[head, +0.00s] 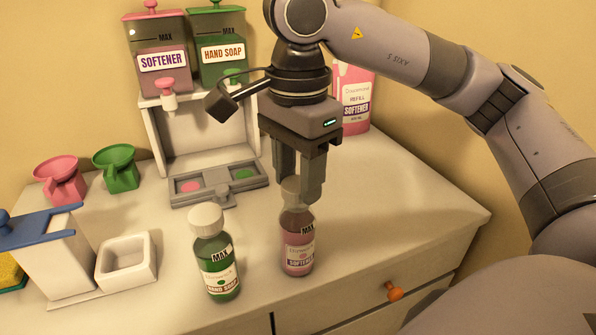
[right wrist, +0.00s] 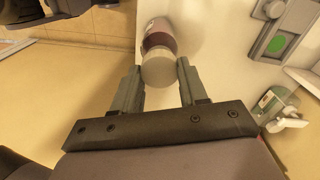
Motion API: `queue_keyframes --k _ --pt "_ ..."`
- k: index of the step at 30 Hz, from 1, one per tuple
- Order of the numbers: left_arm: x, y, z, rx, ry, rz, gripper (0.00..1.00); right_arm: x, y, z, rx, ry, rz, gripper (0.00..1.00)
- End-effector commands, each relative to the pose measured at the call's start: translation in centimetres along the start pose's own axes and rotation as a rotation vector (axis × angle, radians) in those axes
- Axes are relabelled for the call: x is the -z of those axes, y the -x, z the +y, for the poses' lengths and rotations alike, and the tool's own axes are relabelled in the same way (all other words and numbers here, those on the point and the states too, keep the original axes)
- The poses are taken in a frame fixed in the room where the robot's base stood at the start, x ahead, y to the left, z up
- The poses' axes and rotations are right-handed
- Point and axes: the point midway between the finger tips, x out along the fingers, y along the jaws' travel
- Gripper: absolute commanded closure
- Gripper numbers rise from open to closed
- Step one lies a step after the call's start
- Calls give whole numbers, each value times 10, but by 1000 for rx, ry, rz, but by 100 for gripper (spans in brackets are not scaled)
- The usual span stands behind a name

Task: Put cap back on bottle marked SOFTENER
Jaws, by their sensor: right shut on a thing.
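The SOFTENER bottle (head: 298,252), with pink liquid, stands upright on the counter below my right gripper (head: 300,190). The right gripper points down and is shut on the pale cap (head: 289,186), which is at the bottle's mouth. In the right wrist view the cap (right wrist: 159,70) sits between the fingertips (right wrist: 160,68), in line with the bottle neck (right wrist: 158,40). I cannot tell whether the cap is seated or only resting there. The fingers hide part of the cap. My left gripper is not in view.
The green HAND SOAP bottle (head: 218,268), capped in white, stands close to the left. A dispenser stand (head: 180,140) with SOFTENER and HAND SOAP tanks is behind. A pink refill pack (head: 353,95) stands at the back. The counter right of the bottle is clear.

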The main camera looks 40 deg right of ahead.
Motion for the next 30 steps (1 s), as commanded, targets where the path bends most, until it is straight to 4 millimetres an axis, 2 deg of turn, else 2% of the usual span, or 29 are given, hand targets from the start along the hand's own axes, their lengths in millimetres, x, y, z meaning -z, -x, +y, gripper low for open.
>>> queue_keyframes --k 30 --pt "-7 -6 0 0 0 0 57 0 -8 0 1 0 -1 85"
